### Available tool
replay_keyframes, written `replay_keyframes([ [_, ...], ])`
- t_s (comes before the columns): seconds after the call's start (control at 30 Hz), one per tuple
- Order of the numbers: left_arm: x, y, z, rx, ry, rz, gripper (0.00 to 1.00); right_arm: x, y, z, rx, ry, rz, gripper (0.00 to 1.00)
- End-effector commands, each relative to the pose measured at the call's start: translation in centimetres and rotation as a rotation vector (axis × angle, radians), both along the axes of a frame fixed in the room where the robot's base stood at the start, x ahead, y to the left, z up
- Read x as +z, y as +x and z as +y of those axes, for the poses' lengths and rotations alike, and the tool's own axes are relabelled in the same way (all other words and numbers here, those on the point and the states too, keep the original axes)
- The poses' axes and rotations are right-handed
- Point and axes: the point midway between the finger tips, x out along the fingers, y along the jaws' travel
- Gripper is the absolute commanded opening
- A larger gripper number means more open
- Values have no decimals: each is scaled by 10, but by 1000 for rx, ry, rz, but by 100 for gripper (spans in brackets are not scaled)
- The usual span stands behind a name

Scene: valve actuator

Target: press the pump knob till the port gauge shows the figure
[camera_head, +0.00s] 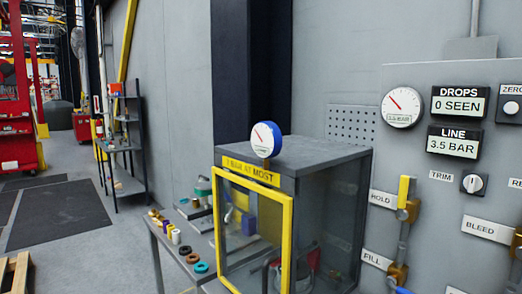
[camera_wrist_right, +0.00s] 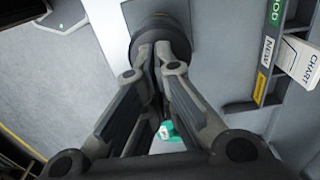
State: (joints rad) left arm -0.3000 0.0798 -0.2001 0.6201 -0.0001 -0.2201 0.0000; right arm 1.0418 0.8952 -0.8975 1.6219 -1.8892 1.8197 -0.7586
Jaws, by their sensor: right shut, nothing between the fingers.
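In the head view a round white gauge with a blue casing (camera_head: 266,139) stands on top of the grey cabinet (camera_head: 325,152). Its red needle points up and left; its figures are too small to read. A larger white gauge (camera_head: 402,107) is on the wall panel, its small readout blurred. My right gripper (camera_wrist_right: 157,50) is shut and empty in the right wrist view. Its fingertips are at a dark round part (camera_wrist_right: 160,24); I cannot tell whether they touch it or whether it is the pump knob. Neither gripper shows in the head view.
The cabinet has a yellow-framed clear door (camera_head: 287,235) and a yellow label ending "BAR AT MOST". The line display (camera_head: 454,142) reads 3.5 BAR; the drops display (camera_head: 459,103) reads 0 SEEN. A bench (camera_head: 165,240) with small parts stands at left. Floor is open farther left.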

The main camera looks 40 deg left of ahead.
Motion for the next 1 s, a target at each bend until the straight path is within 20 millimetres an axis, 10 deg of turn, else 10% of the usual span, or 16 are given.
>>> replay_keyframes([
  [1.0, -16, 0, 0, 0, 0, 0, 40, -20, 0, 0, 0, -1, 1, 0],
])
